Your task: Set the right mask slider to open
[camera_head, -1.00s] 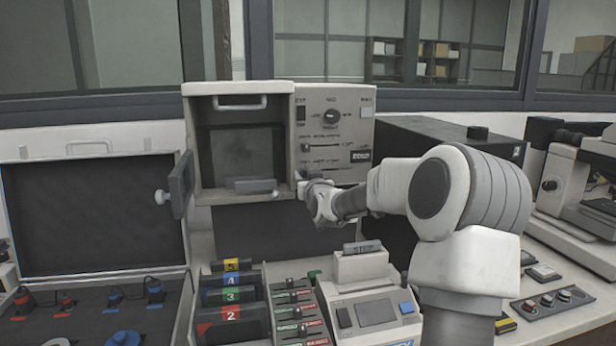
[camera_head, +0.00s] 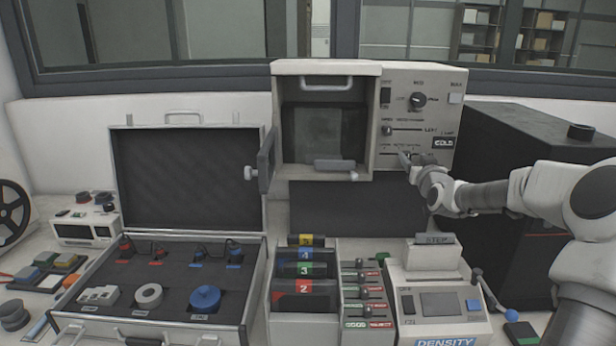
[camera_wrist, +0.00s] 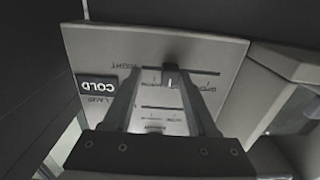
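The press's control panel (camera_head: 425,105) is on the right of the open-fronted housing. The right mask slider's track runs along the panel's lower part; in the wrist view, which is upside down, a "RIGHT" label stands near it. The right mask slider's knob (camera_wrist: 170,74) shows there between the fingertips. My gripper (camera_head: 408,158) is at the panel's lower left part, and in the wrist view my gripper (camera_wrist: 160,75) is open with a finger on each side of the knob. Contact cannot be told. The left mask slider's knob (camera_head: 387,130) sits at its track's left end.
A dial (camera_head: 418,100) and a "COLD" display (camera_head: 444,143) are on the panel. The housing's opened door (camera_head: 265,160) stands out at left. A dark box (camera_head: 530,150) stands right of the press. Numbered holders (camera_head: 305,268) and a densitometer (camera_head: 440,295) stand in front.

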